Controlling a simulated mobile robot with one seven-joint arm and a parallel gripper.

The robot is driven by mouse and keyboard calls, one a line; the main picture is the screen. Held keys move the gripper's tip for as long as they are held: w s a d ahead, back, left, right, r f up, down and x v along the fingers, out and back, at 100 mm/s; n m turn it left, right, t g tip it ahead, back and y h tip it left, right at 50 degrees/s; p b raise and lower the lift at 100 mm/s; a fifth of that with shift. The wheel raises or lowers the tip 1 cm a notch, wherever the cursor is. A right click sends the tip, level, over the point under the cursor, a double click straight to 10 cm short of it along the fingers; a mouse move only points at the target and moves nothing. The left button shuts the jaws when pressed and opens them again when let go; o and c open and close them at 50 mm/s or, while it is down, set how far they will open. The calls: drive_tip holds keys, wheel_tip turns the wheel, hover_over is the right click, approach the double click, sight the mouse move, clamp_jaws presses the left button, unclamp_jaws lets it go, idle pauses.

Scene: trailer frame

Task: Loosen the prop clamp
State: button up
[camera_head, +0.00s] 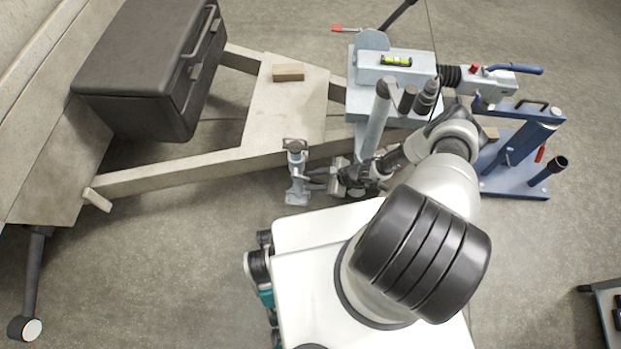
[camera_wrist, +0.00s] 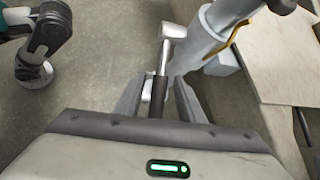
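In the wrist view, the two grey fingers of my gripper (camera_wrist: 160,92) stand on either side of a handle with a black grip (camera_wrist: 158,95). A narrow gap seems to show beside the grip, so the fingers look open around it. In the head view, my gripper (camera_head: 322,181) reaches left to the metal prop (camera_head: 297,170) beside the trailer beam. The grip itself is hard to make out there.
The trailer beam (camera_head: 180,172) runs just behind the prop. A dark box (camera_head: 150,65) and a wooden block (camera_head: 288,72) sit on the frame. The coupling (camera_head: 395,72) and a blue stand (camera_head: 515,165) are at right.

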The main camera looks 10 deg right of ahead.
drive_tip(key=shift+c, duration=0.2)
clamp_jaws()
drive_tip(key=shift+r, duration=0.1)
